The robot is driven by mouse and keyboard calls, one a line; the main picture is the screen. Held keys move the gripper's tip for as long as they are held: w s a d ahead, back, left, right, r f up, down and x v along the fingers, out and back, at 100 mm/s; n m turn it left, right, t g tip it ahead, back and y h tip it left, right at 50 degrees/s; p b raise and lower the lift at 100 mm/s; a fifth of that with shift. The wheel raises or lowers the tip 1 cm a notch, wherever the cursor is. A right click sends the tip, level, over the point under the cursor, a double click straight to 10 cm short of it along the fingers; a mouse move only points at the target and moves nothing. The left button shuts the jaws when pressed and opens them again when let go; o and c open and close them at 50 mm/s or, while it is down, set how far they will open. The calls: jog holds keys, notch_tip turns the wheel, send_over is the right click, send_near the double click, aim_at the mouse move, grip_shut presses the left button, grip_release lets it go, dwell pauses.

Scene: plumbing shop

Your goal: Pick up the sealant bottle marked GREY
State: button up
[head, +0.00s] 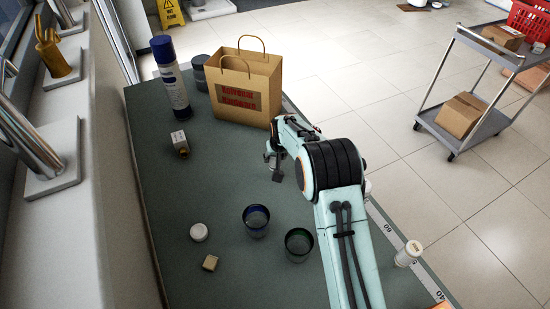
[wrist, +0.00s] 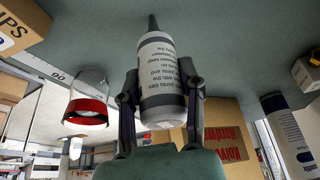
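In the wrist view a white sealant bottle (wrist: 161,75) with grey bands and a dark pointed nozzle is between the two fingers of my gripper (wrist: 161,90). Both fingers appear to press its sides, so the gripper looks shut on it. The view is upside down. The nozzle points toward the green table; whether it touches is unclear. The label shows small print, and no colour word is readable. In the head view my gripper (head: 282,168) is over the table in front of the paper bag. I cannot make out the bottle there.
The paper bag (head: 247,88) and a blue-and-white can (head: 171,80) stand at the table's far end. A red-banded glass (wrist: 87,111) is beside the bottle.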

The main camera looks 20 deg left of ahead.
grip_shut()
